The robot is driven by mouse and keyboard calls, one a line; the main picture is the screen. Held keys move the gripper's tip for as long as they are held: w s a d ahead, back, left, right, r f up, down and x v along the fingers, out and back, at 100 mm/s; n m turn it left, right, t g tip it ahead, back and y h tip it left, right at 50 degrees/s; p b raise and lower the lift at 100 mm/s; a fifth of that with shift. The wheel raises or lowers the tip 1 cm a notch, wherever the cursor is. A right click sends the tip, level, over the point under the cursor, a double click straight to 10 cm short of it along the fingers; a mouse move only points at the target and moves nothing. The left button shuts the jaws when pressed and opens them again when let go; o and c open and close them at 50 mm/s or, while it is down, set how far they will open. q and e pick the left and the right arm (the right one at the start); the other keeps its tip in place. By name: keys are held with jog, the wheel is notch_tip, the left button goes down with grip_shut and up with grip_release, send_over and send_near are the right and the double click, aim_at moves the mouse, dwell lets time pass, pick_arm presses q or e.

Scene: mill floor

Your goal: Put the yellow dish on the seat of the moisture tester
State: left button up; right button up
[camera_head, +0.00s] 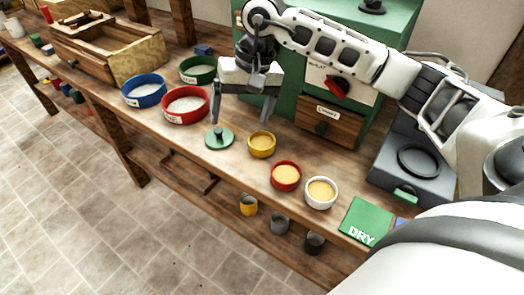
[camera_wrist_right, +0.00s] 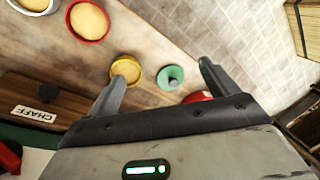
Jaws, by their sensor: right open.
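The yellow dish (camera_head: 261,153) stands upright on the bench with pale yellow grain in it. It also shows in the right wrist view (camera_wrist_right: 128,57), close to the left-hand fingertip. The moisture tester is the grey unit (camera_head: 385,172) at the right of the bench, with a dark round ring seat (camera_head: 399,161) on top; no dish is visible on it. My right gripper (camera_head: 241,119) is open and empty, above and behind the yellow dish and the green knobbed disc (camera_head: 219,139). Its fingers also show in the right wrist view (camera_wrist_right: 163,72). My left gripper is not in view.
A red dish (camera_head: 286,184) and a white dish (camera_head: 321,203) stand right of the yellow one, near the front edge. A green DRY card (camera_head: 365,220) lies further right. Red (camera_head: 185,118), blue and green bowls stand left. A green cabinet (camera_head: 290,115) with a drawer stands behind.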

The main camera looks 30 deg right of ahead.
jog(key=w+d+r+n+h, duration=0.1)
jog(key=d+r+h, duration=0.15)
jog(key=d, duration=0.45)
send_over(261, 147)
jog(key=shift+t, duration=0.3)
jog(key=f, duration=1)
jog(key=shift+s+d+p, duration=0.1)
jog(key=shift+s+p, duration=0.2)
jog(key=shift+f+p, duration=0.55)
jog(key=shift+f, duration=2.35)
jog(key=c, duration=1.1)
jog(key=shift+w, duration=0.1)
jog(key=shift+c, duration=0.4)
jog(key=shift+r, duration=0.15)
